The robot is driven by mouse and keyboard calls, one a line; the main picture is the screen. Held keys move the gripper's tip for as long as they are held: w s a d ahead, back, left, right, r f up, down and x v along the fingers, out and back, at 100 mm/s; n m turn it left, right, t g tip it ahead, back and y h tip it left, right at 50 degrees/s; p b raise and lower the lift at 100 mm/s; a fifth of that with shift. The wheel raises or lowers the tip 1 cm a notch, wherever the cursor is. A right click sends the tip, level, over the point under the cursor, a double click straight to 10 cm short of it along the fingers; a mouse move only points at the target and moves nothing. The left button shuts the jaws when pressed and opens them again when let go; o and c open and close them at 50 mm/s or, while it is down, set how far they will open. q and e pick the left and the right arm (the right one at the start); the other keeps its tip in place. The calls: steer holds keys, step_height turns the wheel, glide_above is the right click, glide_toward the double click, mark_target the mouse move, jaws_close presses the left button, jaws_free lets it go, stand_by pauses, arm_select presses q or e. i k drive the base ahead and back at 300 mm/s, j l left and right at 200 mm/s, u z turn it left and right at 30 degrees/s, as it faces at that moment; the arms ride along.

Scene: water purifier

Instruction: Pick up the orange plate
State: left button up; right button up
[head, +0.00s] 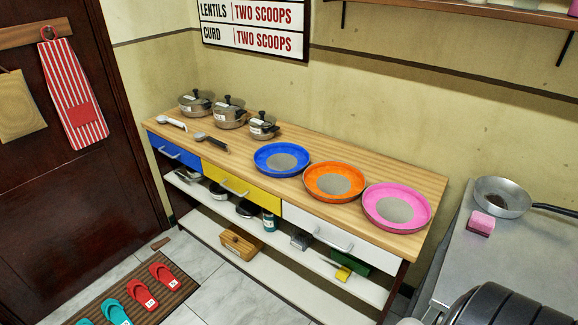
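The orange plate (322,190) lies on the wooden top of a long cabinet (300,210). It has an orange rim and a grey centre. It stands between a blue plate (264,162) on its left and a pink plate (385,220) on its right. Nothing covers it. Neither of my grippers shows in the head view.
Drawers and open shelves lie below. A grey counter with a pan (503,196) and a pink sponge (481,223) is at right. Slippers lie on a floor mat (137,300).

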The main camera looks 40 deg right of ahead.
mark_target(332, 182)
steer(key=i+j+z, duration=0.1)
steer(key=i+z, duration=0.15)
steer(key=i, duration=0.2)
steer(key=i+j+z, duration=0.25)
steer(key=i, duration=0.2)
steer(key=l, duration=0.1)
